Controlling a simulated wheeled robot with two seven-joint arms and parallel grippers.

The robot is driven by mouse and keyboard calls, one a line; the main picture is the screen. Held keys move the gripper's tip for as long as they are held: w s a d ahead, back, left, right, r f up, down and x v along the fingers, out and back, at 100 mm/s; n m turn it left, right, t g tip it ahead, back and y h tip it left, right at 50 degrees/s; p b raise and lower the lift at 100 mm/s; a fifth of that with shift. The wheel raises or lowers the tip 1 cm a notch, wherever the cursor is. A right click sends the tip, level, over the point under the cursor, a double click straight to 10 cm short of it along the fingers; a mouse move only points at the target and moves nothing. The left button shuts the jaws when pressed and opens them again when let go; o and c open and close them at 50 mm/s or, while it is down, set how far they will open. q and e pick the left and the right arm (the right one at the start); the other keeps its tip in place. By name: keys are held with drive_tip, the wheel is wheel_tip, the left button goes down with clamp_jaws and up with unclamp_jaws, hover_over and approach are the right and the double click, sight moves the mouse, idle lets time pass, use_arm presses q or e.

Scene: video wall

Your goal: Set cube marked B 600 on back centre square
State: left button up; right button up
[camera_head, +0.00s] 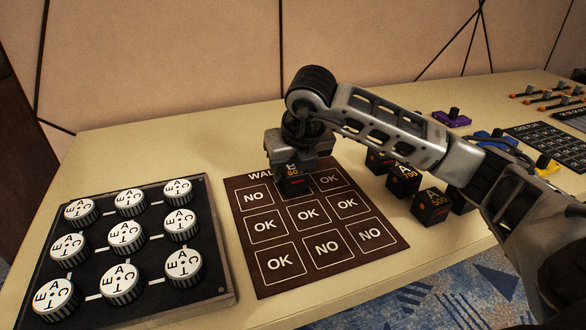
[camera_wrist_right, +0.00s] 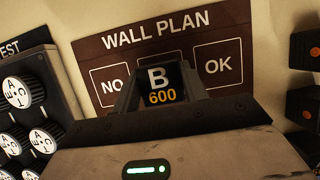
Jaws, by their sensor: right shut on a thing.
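The black cube marked B 600 (camera_head: 293,185) is at the back centre square of the brown WALL PLAN board (camera_head: 312,222). It also shows in the right wrist view (camera_wrist_right: 160,84), upright between the jaws, its label readable. My right gripper (camera_head: 292,172) is shut on the cube from above. The cube covers most of the back centre square, between the NO square (camera_wrist_right: 113,84) on the left and the OK square (camera_wrist_right: 219,66) on the right. Whether its underside touches the board I cannot tell. My left gripper is not in view.
A dark panel with several white dials (camera_head: 126,238) lies left of the board. Several black cubes, one marked A 500 (camera_head: 432,205), stand close to its right. Purple (camera_head: 452,118), blue (camera_head: 495,139) and yellow (camera_head: 546,166) pieces and a dark grid board (camera_head: 545,146) are further right.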

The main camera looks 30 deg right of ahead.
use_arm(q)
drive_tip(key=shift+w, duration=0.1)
use_arm(e)
drive_tip(key=o, duration=1)
drive_tip(key=shift+r, duration=0.15)
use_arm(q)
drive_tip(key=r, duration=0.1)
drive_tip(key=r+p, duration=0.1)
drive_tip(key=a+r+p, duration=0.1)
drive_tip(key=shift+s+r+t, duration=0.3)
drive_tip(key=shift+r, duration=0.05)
use_arm(e)
drive_tip(key=v, duration=1.2)
